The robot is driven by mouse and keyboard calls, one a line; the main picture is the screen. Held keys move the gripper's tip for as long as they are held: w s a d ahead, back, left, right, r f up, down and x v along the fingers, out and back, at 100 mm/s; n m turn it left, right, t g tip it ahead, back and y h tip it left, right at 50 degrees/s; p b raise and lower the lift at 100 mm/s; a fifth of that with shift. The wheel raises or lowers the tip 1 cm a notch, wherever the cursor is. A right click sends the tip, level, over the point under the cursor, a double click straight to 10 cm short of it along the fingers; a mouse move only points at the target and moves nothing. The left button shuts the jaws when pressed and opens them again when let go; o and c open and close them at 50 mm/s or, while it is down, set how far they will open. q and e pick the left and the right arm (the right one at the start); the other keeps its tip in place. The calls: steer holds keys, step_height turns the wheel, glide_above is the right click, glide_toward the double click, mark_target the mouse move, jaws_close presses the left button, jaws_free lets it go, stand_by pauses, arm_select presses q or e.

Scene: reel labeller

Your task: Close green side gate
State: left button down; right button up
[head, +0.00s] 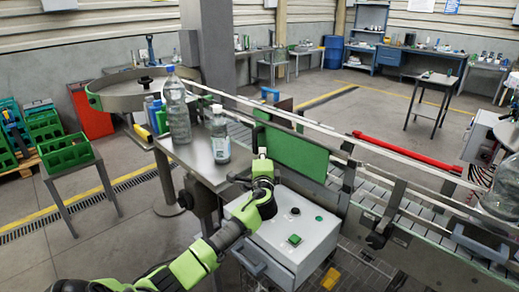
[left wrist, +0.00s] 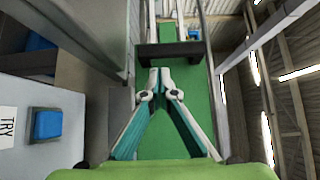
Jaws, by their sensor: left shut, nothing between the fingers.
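The green side gate (head: 297,153) is an upright green panel at the near side of the conveyor, just behind the grey control box. A green surface, likely this gate, fills the middle of the left wrist view (left wrist: 203,105). My left gripper (head: 262,153) points up beside the gate's left end, above the back of the control box. In the left wrist view its fingers (left wrist: 161,74) meet at the tips with nothing between them. I cannot tell whether they touch the gate. My right gripper is not in view.
The control box (head: 290,238) with a green button lies under my left forearm. Bottles (head: 176,108) stand on a metal table to the left. The conveyor (head: 415,195) with its rails runs rightward, with a red bar (head: 405,151) behind it. A round turntable (head: 135,92) is at back left.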

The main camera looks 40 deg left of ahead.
arm_select(q)
steer(key=shift+a, duration=0.75)
steer(key=a+b, duration=0.1)
steer(key=a, duration=0.2)
steer(key=shift+a, duration=0.35)
steer(key=shift+w+a, duration=0.15)
steer(key=shift+a, duration=0.2)
steer(key=shift+d, duration=0.15)
